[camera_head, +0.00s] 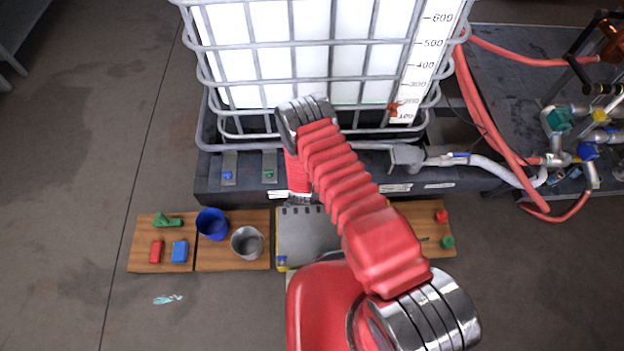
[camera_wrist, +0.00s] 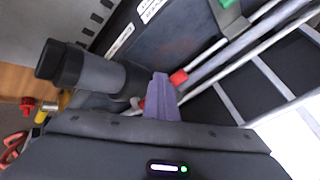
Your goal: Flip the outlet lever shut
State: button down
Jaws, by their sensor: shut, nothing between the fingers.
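The grey outlet fitting (camera_head: 408,155) sits at the lower right of the white caged tank (camera_head: 272,22), with a pale pipe leading right from it. An orange-red piece (camera_head: 395,109) shows above it against the tank; I cannot tell whether it is the lever. In the wrist view my gripper (camera_wrist: 160,82) has its purple fingers together and empty. A small red part (camera_wrist: 178,77) lies close to the fingertips; contact is unclear. A dark grey cylinder with a black cap (camera_wrist: 62,63) is to their left. My arm hides the gripper in the head view.
Wooden boards on the floor hold a blue cup (camera_head: 212,224), a metal cup (camera_head: 247,242), a blue block (camera_head: 180,251) and a red block (camera_head: 156,251). Red hoses (camera_head: 480,100) and piping stand at the right. Cage bars (camera_wrist: 240,62) pass close to the fingers.

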jog(key=shift+w+a+r, duration=0.25)
jog(key=shift+w+a, duration=0.05)
jog(key=shift+w, duration=0.35)
jog(key=s+f, duration=0.2)
jog(key=s, duration=0.3)
jog(key=s+a+r, duration=0.3)
jog(key=s+r, duration=0.2)
jog(key=r, duration=0.3)
jog(key=shift+a, duration=0.35)
jog(key=shift+f, duration=0.1)
